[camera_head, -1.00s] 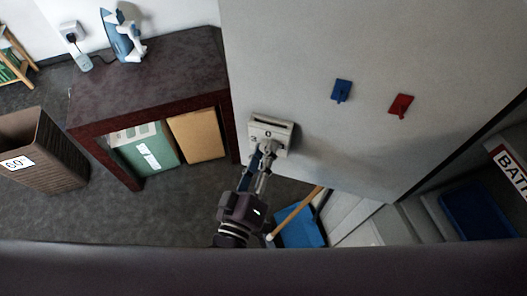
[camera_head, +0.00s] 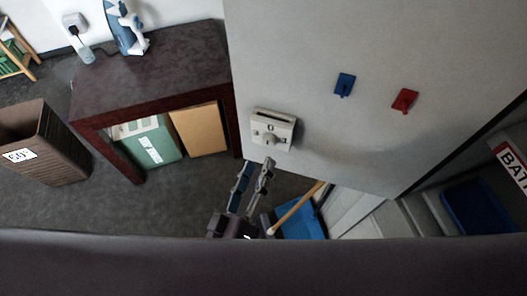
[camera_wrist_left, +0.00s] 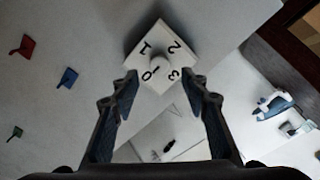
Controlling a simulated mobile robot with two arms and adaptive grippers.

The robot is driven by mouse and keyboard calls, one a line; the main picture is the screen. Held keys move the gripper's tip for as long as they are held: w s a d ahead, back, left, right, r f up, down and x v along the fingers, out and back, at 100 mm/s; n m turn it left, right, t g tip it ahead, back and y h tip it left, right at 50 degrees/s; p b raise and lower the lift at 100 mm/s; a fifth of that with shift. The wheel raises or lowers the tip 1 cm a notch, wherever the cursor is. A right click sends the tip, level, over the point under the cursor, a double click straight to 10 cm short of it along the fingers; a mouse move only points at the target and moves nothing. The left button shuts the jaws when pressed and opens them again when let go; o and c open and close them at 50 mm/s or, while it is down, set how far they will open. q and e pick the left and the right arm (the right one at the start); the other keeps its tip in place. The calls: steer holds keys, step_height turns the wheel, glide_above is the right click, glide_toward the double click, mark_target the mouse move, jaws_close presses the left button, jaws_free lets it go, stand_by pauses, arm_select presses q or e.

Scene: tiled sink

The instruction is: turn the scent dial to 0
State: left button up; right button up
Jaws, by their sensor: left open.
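In the left wrist view the knob (camera_wrist_left: 159,64) sits at the centre of a square plate (camera_wrist_left: 160,40) marked 0, 1, 2 and 3. A dark mark lies by the 0, but I cannot tell for certain where the knob points. My left gripper (camera_head: 257,165) is open and empty, just below and in front of the box, apart from the knob. In the wrist view its fingers (camera_wrist_left: 160,88) are spread below the knob. My right gripper is not in view.
Blue (camera_head: 344,84) and red (camera_head: 404,100) switches are on the wall to the right. A dark table (camera_head: 150,75) with an iron (camera_head: 127,30) stands left, with boxes beneath. A wooden stick (camera_head: 297,208) and blue dustpan (camera_head: 303,225) are right of my gripper.

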arm_select(q)
steer(key=v, duration=0.5)
steer(key=shift+s+a, duration=0.1)
steer(key=shift+s, duration=0.25)
